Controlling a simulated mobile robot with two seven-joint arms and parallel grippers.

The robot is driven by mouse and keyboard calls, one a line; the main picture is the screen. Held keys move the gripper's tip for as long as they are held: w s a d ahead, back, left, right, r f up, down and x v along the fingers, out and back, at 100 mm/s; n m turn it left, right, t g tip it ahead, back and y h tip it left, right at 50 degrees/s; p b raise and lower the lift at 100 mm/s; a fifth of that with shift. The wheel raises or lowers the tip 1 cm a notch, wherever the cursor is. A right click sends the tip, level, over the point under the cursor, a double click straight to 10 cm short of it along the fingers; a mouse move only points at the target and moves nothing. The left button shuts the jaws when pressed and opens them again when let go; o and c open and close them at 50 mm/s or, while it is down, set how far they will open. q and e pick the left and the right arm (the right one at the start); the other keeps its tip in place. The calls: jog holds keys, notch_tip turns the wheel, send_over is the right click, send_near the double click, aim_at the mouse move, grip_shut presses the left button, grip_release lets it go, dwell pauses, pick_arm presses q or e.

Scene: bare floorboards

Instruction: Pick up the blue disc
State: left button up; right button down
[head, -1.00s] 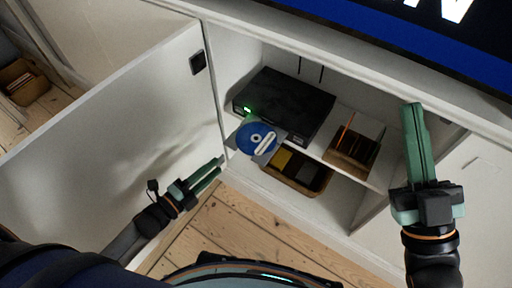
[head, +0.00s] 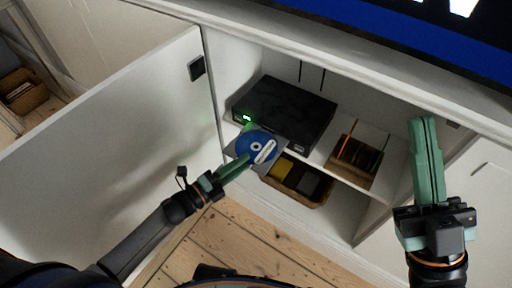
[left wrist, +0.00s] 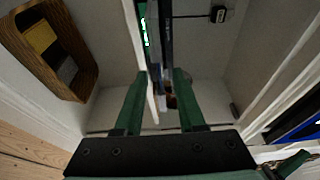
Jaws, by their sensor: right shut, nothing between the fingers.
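The blue disc (head: 255,146) lies on the grey tray (head: 280,158) sticking out of a black player (head: 285,110) in the open cabinet. A pale, slanted piece lies across the disc. My left gripper (head: 243,160) is at the disc's front-left edge in the head view. In the left wrist view its two fingers (left wrist: 157,82) stand apart, with thin edge-on pieces between or beyond them; I cannot tell which is the disc. No grip on it shows. My right gripper (head: 424,122) is shut and empty, in front of the cabinet's right part.
The open white door (head: 110,150) stands left of my left arm. A basket (head: 298,183) with yellow and dark items sits below the shelf; it also shows in the left wrist view (left wrist: 60,60). A wooden holder (head: 354,162) stands on the shelf's right. Bare floorboards (head: 240,235) lie in front.

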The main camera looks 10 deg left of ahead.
aim_at(256, 147)
pick_arm(q)
jog(key=shift+x, duration=1.25)
grip_shut()
